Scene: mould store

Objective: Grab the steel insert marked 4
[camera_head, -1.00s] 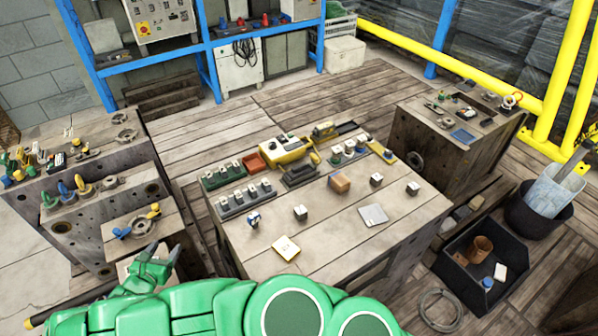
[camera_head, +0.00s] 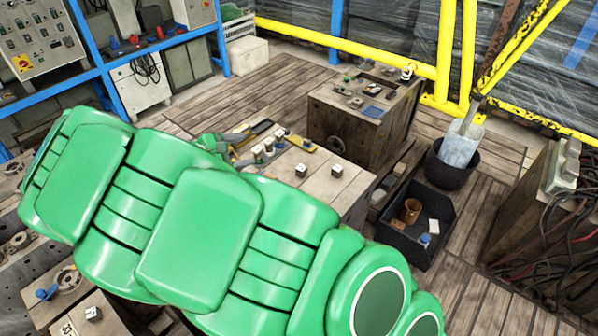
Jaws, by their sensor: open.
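Two small cubes with pale tops, the left cube (camera_head: 301,170) and the right cube (camera_head: 337,170), stand apart on the bare right part of the middle bench (camera_head: 318,185). Another cube (camera_head: 93,314) sits on a stand at bottom left. No number is readable on any, so I cannot tell which is marked 4. My gripper (camera_head: 240,136) shows partly beyond my green arm, above the bench's far side, open and empty as far as I see. My arm hides most of the bench.
A wooden chest (camera_head: 345,115) with small parts on top stands behind the bench. A black bin (camera_head: 405,250) and a dark bucket (camera_head: 450,168) stand to the right. A yellow rail (camera_head: 345,47) runs behind. Plank floor is clear at the back.

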